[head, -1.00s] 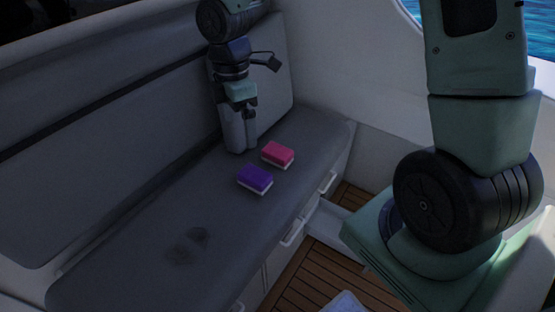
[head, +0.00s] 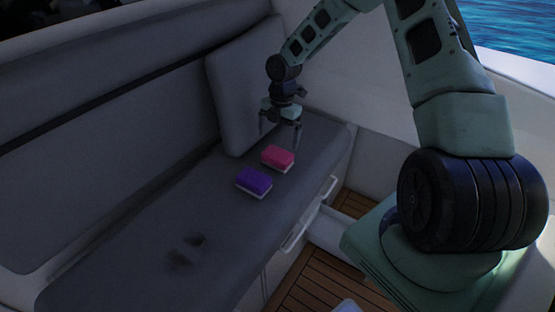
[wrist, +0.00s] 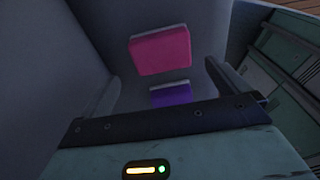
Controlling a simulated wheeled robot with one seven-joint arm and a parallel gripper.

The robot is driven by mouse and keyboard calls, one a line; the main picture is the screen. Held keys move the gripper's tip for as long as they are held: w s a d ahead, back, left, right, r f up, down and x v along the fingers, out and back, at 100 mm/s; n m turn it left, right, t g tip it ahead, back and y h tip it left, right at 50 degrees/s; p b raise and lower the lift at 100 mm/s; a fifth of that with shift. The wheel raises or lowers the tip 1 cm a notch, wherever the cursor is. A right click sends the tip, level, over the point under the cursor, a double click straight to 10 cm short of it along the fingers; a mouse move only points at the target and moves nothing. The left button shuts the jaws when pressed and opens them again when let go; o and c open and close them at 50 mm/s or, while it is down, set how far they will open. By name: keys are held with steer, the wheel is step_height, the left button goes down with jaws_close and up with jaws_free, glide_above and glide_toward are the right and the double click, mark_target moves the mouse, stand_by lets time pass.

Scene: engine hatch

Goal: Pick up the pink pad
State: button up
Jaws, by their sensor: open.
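The pink pad (head: 278,157), with a pale underside, lies flat on the grey bench seat. It also shows in the wrist view (wrist: 160,52), ahead of my gripper and between the lines of its fingers. The purple pad (head: 254,182) lies just in front of it, with a small gap; in the wrist view it (wrist: 171,96) is partly hidden by the gripper body. My gripper (head: 279,140) is open and empty, pointing down above the seat, just behind the pink pad. Its fingers are apart and do not appear to touch the pad.
A grey cushion (head: 240,85) leans on the backrest, close to the left of my gripper. Dark smudges (head: 187,252) mark the seat (head: 130,262) nearer the camera. The seat's right edge drops to a wooden floor (head: 318,283). The seat around the smudges is clear of objects.

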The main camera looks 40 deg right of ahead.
mark_target(278, 153)
steer(key=f, duration=0.5)
steer(key=a+f, duration=0.1)
steer(key=f, duration=0.2)
steer(key=shift+s+f, duration=0.2)
steer(key=shift+s, duration=0.05)
steer(key=c, duration=0.9)
steer(key=shift+r, duration=0.15)
step_height(278, 153, up, 10)
steer(key=shift+f, duration=0.1)
